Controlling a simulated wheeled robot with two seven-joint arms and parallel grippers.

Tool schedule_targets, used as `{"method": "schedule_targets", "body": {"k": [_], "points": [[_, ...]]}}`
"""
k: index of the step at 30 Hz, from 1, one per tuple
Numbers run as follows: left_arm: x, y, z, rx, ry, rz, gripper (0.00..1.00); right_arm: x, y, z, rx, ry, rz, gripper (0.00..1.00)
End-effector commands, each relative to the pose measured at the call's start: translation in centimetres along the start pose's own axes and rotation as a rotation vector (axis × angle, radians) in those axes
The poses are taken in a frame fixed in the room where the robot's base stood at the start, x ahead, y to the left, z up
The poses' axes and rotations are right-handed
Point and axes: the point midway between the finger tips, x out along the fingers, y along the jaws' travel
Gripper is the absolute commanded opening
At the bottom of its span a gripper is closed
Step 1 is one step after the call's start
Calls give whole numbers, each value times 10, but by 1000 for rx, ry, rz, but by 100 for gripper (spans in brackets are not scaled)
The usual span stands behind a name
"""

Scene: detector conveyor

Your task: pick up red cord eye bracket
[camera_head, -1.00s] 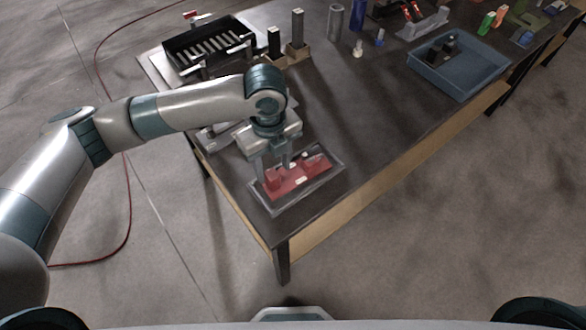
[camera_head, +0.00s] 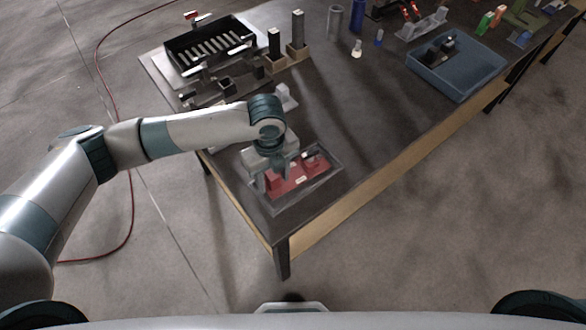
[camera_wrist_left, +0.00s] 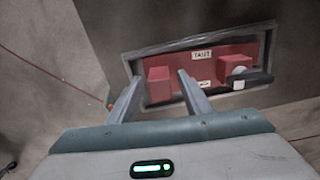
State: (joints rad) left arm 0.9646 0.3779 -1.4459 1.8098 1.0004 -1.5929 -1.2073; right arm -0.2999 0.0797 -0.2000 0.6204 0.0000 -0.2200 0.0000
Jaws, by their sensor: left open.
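The red cord eye bracket (camera_head: 298,180) lies in a shallow grey tray (camera_head: 318,189) near the table's near corner. It is a red plate with two raised red blocks and small white labels. It also shows in the left wrist view (camera_wrist_left: 200,68), where a white round piece and a dark cylinder sit at its right block. My left gripper (camera_head: 270,182) is open, pointing down over the bracket's left end. In the wrist view its fingertips (camera_wrist_left: 161,80) stand either side of the left red block (camera_wrist_left: 158,85); I cannot tell whether they touch it. My right gripper is out of view.
Behind my arm are a black slotted rack (camera_head: 210,47) and upright posts in wooden holders (camera_head: 298,48). A blue bin (camera_head: 456,68) holds dark parts at the right. The table's middle, right of the tray, is clear.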

Motion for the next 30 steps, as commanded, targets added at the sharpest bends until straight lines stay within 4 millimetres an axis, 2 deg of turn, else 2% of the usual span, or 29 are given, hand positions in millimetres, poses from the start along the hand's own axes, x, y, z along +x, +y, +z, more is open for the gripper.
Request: {"method": "schedule_targets", "body": {"k": [13, 14, 19, 30], "points": [[0, 0, 0, 0, 0, 0, 45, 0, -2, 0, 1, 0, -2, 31], [0, 0, 0, 0, 0, 0, 41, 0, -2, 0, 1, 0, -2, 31], [0, 0, 0, 0, 0, 0, 0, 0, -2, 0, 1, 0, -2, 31], [-2, -1, 1, 0, -2, -2, 0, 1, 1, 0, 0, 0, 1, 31]]}}
